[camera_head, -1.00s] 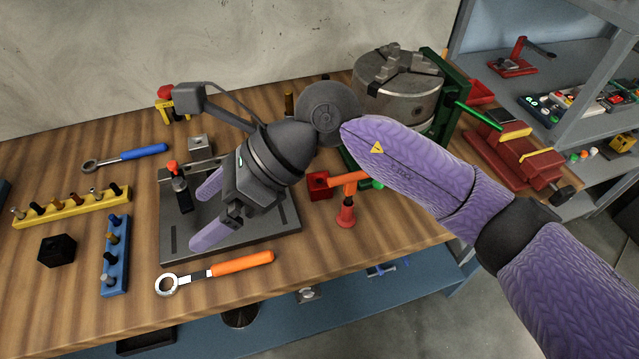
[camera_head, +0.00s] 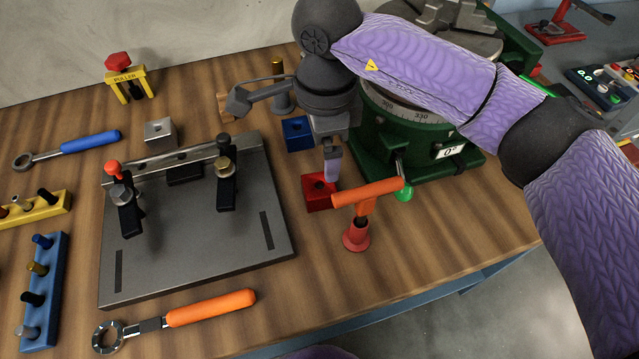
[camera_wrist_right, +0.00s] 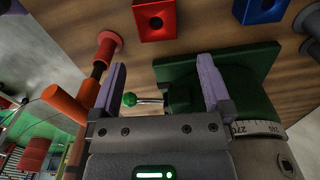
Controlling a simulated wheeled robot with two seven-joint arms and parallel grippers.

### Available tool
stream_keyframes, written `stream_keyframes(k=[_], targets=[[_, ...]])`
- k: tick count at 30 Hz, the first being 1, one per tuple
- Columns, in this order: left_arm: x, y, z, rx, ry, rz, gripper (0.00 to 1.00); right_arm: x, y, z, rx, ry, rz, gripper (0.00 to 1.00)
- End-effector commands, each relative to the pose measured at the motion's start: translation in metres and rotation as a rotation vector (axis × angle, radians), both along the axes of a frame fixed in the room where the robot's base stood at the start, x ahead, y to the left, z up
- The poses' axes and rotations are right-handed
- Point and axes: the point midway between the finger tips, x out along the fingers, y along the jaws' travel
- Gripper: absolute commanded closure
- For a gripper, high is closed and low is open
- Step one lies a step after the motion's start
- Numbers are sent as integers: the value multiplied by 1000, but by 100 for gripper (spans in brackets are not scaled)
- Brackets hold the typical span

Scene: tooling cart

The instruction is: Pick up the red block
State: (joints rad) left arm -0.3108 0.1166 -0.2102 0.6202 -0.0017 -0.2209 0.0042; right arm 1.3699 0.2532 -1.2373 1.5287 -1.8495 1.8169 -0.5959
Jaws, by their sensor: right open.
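The red block (camera_head: 318,192), a small cube with a dark round hole in its top, sits on the wooden bench between the grey plate and the orange-handled tool. It also shows at the top of the right wrist view (camera_wrist_right: 155,22), beyond the fingertips and not between them. My right gripper (camera_head: 331,168) hangs just above and behind the block in the head view, one finger showing. In the right wrist view my right gripper (camera_wrist_right: 161,66) is open and empty, with its two purple fingers apart. My left gripper is not in view.
A blue block (camera_head: 297,134) stands behind the red one. The orange-handled tool (camera_head: 357,215) stands close at right, before a green rotary table (camera_head: 470,166). A grey fixture plate (camera_head: 190,240) with clamps lies left. A ratchet wrench (camera_head: 210,307) lies in front.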

Motion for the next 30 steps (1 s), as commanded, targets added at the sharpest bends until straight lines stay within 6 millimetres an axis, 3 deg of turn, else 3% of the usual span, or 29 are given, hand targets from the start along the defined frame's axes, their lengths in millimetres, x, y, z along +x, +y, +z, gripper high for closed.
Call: stream_keyframes(k=[12, 21, 30], targets=[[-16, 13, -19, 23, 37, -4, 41, -3, 7, -85, 1, 4, 0, 0], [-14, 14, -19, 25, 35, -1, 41, -2, 7, -91, 1, 0, 1, 2], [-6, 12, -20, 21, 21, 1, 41, -2, 7, -91, 2, 0, 1, 66]])
